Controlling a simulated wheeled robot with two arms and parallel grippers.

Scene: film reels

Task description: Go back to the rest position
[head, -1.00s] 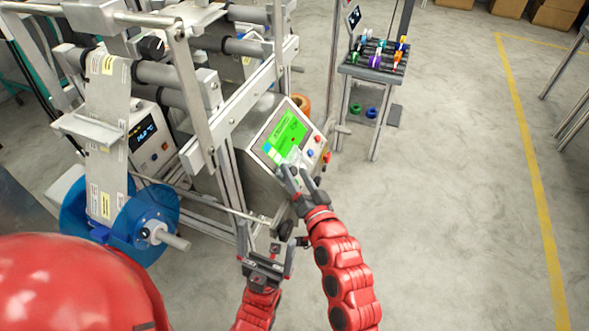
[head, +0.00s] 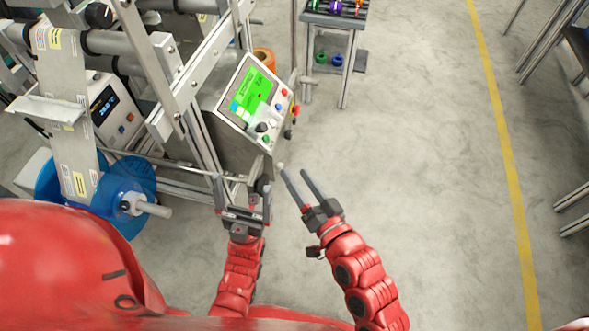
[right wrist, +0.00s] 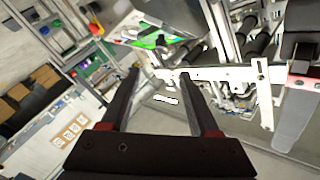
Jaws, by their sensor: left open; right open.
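My left gripper (head: 242,197) is open and empty, pointing up in front of the machine's lower frame in the head view. My right gripper (head: 293,174) is open and empty to its right, over bare floor and just below the control panel (head: 258,100). The panel has a lit green screen and several coloured buttons, and nothing touches it. In the right wrist view the two dark fingers of the right gripper (right wrist: 160,85) are spread with nothing between them.
The film machine fills the left, with a blue reel (head: 125,190) on a shaft at its lower front. A small table (head: 335,20) with coloured spools stands at the back. A yellow line (head: 497,120) crosses the open floor on the right.

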